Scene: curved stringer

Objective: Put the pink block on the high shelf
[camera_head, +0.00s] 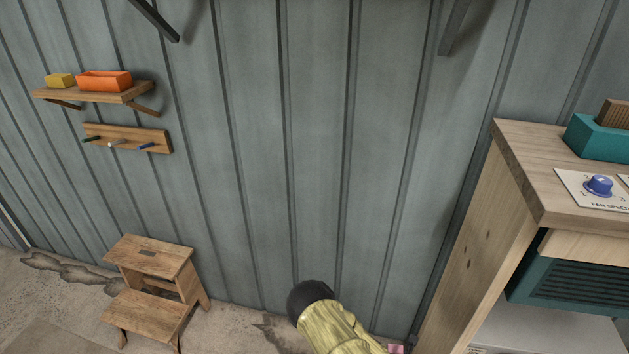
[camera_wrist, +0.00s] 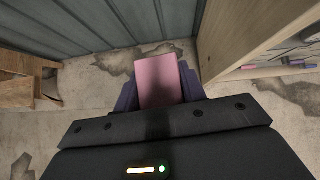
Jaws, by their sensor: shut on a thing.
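The pink block (camera_wrist: 157,80) is held between the two dark purple fingers of my gripper (camera_wrist: 160,88) in the wrist view. The gripper is shut on it, and the block's far end points toward the wall. In the head view only a small pink patch (camera_head: 396,349) shows at the bottom edge, beside my yellow-green arm, which hides the gripper. Two dark brackets, left (camera_head: 155,20) and right (camera_head: 453,27), come off the wall at the top of the head view; any board on them is out of frame. A lower wooden wall shelf (camera_head: 118,97) is at the left.
The wall shelf holds an orange bin (camera_head: 104,81) and a yellow block (camera_head: 60,80). A peg rail (camera_head: 127,138) hangs below. A wooden step stool (camera_head: 150,262) stands at lower left. A wooden bench (camera_head: 520,180) with a teal box (camera_head: 600,138) and blue knob (camera_head: 599,185) is at right.

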